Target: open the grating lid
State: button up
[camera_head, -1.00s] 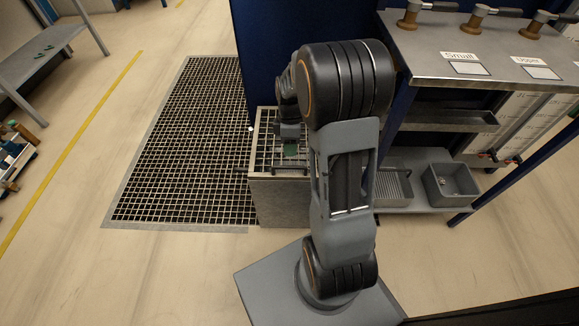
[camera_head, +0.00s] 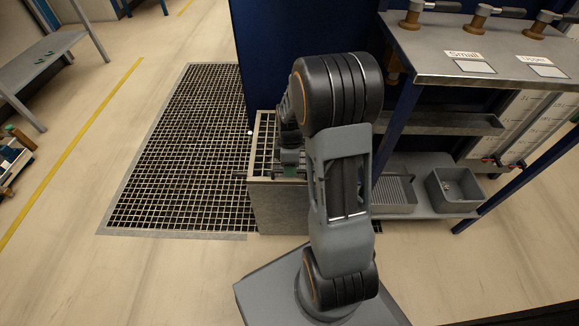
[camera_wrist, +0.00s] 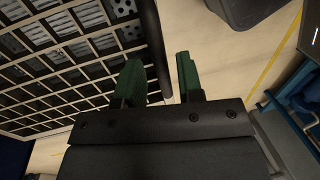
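The grating lid (camera_head: 263,143) lies across the top of a grey box in the head view and looks closed. In the wrist view its pale grid (camera_wrist: 62,62) fills the left side, with grey objects behind it. A dark round bar (camera_wrist: 154,38) runs along the grid's edge. My gripper (camera_wrist: 161,75) has green fingers set apart, with the bar's end showing between them, nearer the left finger. There is a gap to the right finger. In the head view my gripper (camera_head: 290,171) is at the box's front top edge, partly hidden by my arm.
The grey box (camera_head: 280,208) stands beside a large floor grating (camera_head: 180,150). A blue panel (camera_head: 268,55) rises behind it. A workbench (camera_head: 480,60) with shelves and bins stands to the right. The floor in front and left is mostly clear.

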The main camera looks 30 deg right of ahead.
grip_shut()
jog(key=shift+a, duration=0.1)
